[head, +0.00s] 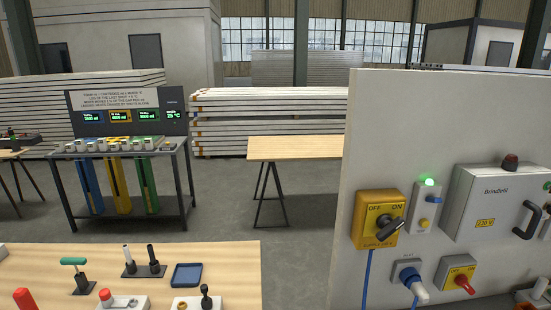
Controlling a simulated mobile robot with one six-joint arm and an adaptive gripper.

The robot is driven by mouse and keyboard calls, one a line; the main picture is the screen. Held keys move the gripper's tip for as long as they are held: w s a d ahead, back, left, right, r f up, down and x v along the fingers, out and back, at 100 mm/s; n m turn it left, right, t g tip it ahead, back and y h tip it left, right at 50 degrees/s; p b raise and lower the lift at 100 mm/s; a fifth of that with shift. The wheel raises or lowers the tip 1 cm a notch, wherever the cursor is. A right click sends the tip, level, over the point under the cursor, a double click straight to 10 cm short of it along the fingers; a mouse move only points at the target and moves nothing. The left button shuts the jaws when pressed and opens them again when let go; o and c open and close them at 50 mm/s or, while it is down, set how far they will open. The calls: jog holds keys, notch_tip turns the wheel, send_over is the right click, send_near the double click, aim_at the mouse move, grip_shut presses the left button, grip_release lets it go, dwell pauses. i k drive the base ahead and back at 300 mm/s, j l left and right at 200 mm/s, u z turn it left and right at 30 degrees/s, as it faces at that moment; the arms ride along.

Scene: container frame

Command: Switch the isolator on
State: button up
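Two rotary switches marked OFF and ON sit on the pale upright panel at the right of the head view. One is a yellow box (366,235) with a black handle (389,226), its lower label too small to read surely. The other, lower and further right, is a grey box with a yellow plate (455,274) and a red handle (464,284). I cannot tell which one is the isolator. The black handle sticks out toward the right; the red handle slants down to the right. The exact setting of each is unclear. My gripper is not in view.
The panel (400,110) also carries a lit green lamp (430,182), a blue plug (409,275) and a grey box marked Brindlefil (490,205) with a black handle. A wooden bench (225,260) with small tools stands at front left. Floor shows between bench and panel.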

aim_at(461, 280)
jog(key=z, duration=1.3)
